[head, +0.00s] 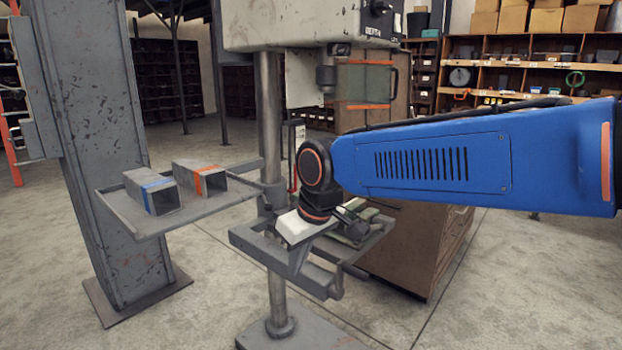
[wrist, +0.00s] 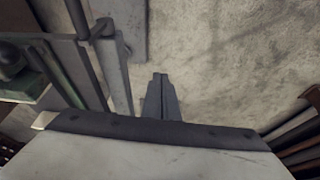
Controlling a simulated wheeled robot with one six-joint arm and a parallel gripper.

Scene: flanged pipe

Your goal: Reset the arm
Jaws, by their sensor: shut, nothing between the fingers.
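My gripper (wrist: 160,78) is shut and empty in the wrist view, its two grey fingers together above the concrete floor. In the head view my blue arm reaches in from the right. Its white wrist end is angled down in front of the drill press table (head: 322,282). The fingers are hard to make out there against the grey metal, so I cannot tell whether they touch it. No flanged pipe can be made out in either view.
A drill press column (head: 270,130) stands beside my wrist. Left of it, a tray (head: 150,228) holds a blue-banded square tube (head: 150,190) and an orange-banded one (head: 199,180). A brown cabinet (head: 415,255) stands behind my arm. Open floor lies at the lower right.

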